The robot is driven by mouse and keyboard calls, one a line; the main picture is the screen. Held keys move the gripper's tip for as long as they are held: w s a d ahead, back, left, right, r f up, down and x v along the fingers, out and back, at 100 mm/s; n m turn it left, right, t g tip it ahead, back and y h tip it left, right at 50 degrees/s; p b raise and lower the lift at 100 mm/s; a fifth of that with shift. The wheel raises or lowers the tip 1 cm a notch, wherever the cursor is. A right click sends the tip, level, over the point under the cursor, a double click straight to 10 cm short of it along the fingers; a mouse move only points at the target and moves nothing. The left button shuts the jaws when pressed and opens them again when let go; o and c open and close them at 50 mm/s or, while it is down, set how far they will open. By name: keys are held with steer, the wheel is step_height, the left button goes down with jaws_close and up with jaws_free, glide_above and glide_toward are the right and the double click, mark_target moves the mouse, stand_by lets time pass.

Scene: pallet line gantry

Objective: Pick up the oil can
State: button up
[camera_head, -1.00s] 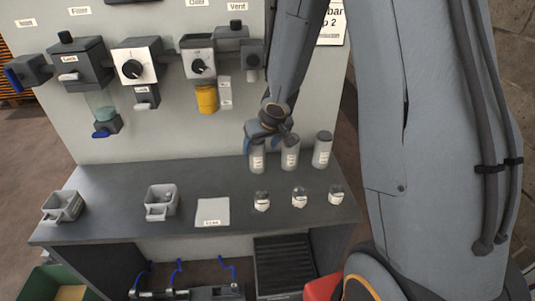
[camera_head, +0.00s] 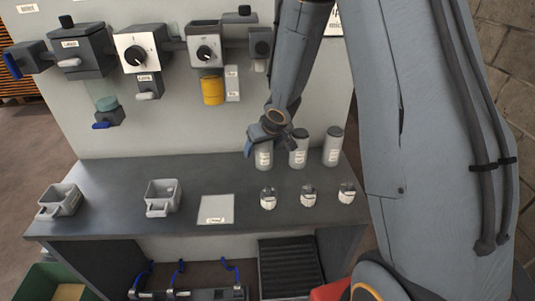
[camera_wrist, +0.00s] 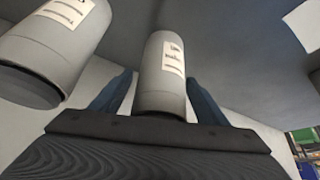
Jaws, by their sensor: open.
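Three grey cylindrical cans with dark tops and white labels stand in a row at the back of the bench: a left can (camera_head: 264,158), a middle can (camera_head: 298,152) and a right can (camera_head: 333,150). Their labels are too small to read, so I cannot tell which is the oil can. My gripper (camera_head: 266,140) is at the left can and hides its top. In the wrist view my gripper (camera_wrist: 160,85) is open, with its blue fingers on either side of one can (camera_wrist: 155,85). Contact is not clear. Another can (camera_wrist: 45,50) is close by at the left.
Three small jars (camera_head: 308,197) stand in front of the cans on the dark bench (camera_head: 110,185). A pale labelled square (camera_head: 216,208) and two grey open bins (camera_head: 162,196) lie to the left. The wall panel behind carries dispensers and a yellow container (camera_head: 212,90).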

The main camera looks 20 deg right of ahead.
steer(key=shift+r, duration=0.1)
steer(key=c, duration=1.4)
